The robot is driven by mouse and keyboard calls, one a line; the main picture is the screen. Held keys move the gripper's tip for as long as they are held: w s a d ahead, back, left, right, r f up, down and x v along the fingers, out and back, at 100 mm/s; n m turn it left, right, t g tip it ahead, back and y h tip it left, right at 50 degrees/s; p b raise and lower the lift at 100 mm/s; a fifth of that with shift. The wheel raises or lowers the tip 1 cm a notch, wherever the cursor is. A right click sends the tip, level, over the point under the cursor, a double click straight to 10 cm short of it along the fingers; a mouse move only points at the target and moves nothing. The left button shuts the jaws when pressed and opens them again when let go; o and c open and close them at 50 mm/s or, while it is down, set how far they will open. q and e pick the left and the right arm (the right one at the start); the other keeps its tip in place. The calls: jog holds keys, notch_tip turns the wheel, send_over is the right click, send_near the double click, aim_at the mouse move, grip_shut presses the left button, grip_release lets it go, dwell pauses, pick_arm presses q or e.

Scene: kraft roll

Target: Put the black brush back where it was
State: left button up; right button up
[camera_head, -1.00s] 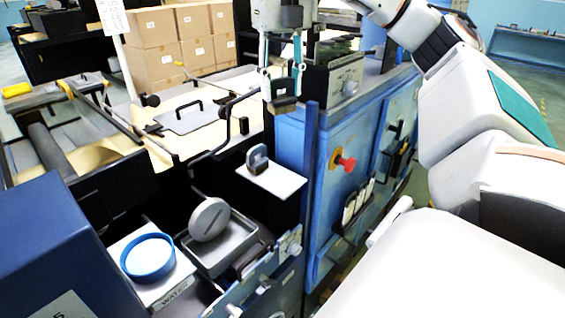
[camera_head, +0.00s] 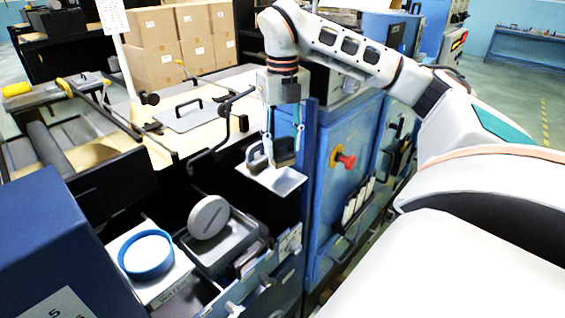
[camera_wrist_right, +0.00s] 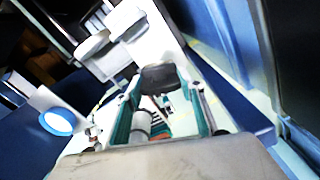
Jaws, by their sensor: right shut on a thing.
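My right gripper (camera_head: 284,140) points down and is shut on the black brush (camera_head: 285,158), a dark block with a paler underside. The brush is just over the right part of a small white shelf plate (camera_head: 288,181); I cannot tell whether it touches the plate. In the right wrist view the brush (camera_wrist_right: 162,78) shows as a dark block between the teal fingers of my right gripper (camera_wrist_right: 165,90). A dark-handled grey block (camera_head: 257,160) stands on the plate, left of the brush. My left gripper is out of view.
A blue round dish (camera_head: 147,254) and a grey disc (camera_head: 208,217) in a grey tray (camera_head: 225,250) stand lower left of the plate. A blue upright post (camera_head: 308,160) and a blue cabinet with a red knob (camera_head: 345,160) are close on the right.

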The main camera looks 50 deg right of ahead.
aim_at(282, 152)
jog(key=shift+f, duration=0.75)
notch_tip(282, 152, down, 3)
jog(key=shift+f+b, duration=0.1)
jog(key=shift+b, duration=0.45)
jog(key=shift+f, duration=0.25)
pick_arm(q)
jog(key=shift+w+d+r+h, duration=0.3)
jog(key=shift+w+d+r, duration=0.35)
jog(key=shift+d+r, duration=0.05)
pick_arm(e)
jog(key=shift+r, duration=0.1)
jog(key=o, duration=0.8)
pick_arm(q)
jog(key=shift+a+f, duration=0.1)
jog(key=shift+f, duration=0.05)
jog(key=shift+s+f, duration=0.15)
